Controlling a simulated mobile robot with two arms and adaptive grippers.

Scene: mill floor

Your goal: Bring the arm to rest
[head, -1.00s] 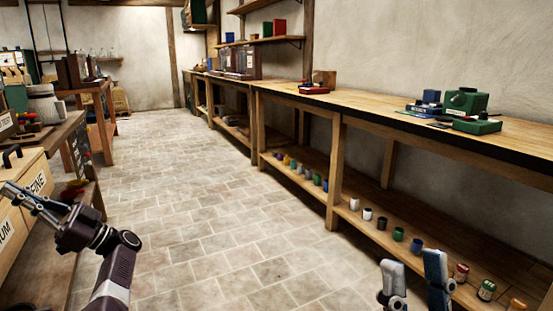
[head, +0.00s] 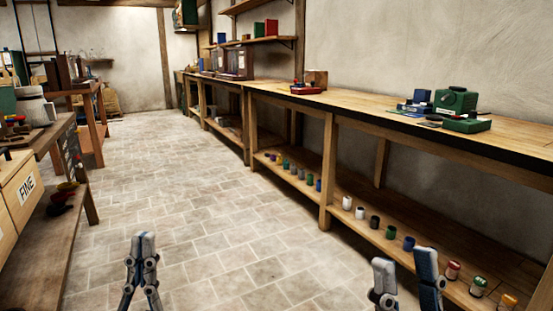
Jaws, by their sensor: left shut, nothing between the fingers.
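My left gripper (head: 142,242) stands at the bottom left of the head view over the stone floor, fingers pointing up and away from me. Its fingertips are together with nothing between them. My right gripper (head: 405,262) is at the bottom right, in front of the long bench's lower shelf. Its two fingers are apart and I see nothing held between them. Both arms behind the grippers are mostly cut off by the bottom edge.
A long wooden bench (head: 351,110) runs along the right wall, with a green machine (head: 456,101) on top and several small jars on its lower shelf (head: 335,207). At left, a box marked FINE (head: 26,188) stands on a low shelf. The stone floor (head: 180,190) between is clear.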

